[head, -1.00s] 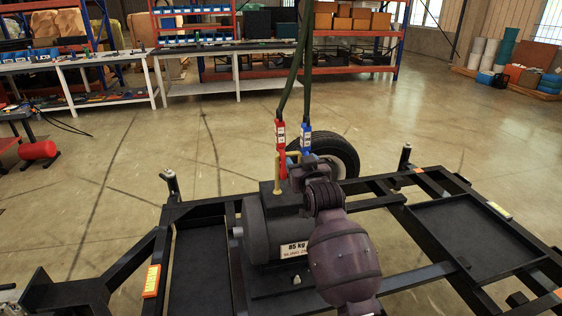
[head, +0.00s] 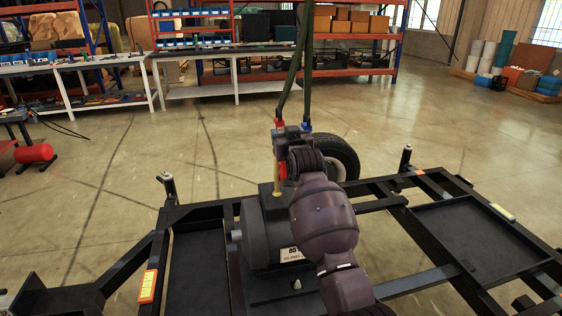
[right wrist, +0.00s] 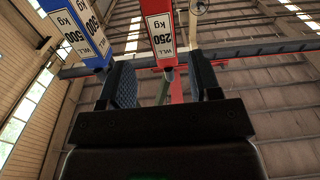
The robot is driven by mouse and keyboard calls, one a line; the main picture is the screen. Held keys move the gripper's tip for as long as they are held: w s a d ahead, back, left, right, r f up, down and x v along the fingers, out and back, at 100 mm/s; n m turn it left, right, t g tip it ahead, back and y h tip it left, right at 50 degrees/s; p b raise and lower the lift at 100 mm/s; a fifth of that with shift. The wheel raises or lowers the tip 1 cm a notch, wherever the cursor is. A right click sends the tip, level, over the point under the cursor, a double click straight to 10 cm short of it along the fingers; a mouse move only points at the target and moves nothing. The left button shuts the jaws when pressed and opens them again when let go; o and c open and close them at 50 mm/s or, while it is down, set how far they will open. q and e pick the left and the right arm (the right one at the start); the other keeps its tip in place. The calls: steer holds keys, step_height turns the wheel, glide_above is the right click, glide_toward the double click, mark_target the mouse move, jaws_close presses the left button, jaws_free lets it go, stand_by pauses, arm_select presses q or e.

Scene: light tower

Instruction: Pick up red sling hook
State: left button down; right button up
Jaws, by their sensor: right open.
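The red sling hook (head: 280,123) hangs on a dark green sling (head: 291,75) above a dark motor block (head: 262,232). In the right wrist view the red hook (right wrist: 162,35), labelled WLL 250 kg, stands between the fingertips. My right gripper (right wrist: 163,80) is open, with a finger on each side of the red hook. I cannot tell whether either finger touches it. In the head view the gripper (head: 289,138) is at the hook's height. My left gripper is not in view.
A blue sling hook (right wrist: 82,32), labelled 500 kg, hangs close left of the red one in the right wrist view; its top (head: 306,127) shows in the head view.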

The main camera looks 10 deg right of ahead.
mark_target(281, 128)
steer(key=w, duration=0.1)
steer(key=w+b, duration=0.1)
steer(key=w, duration=0.2)
steer(key=shift+a+f, duration=0.15)
steer(key=shift+a, duration=0.15)
steer(key=shift+w+b, duration=0.3)
steer(key=shift+w, duration=0.05)
steer(key=shift+r, duration=0.25)
steer(key=c, duration=0.9)
steer(key=shift+r, duration=0.15)
jaws_close()
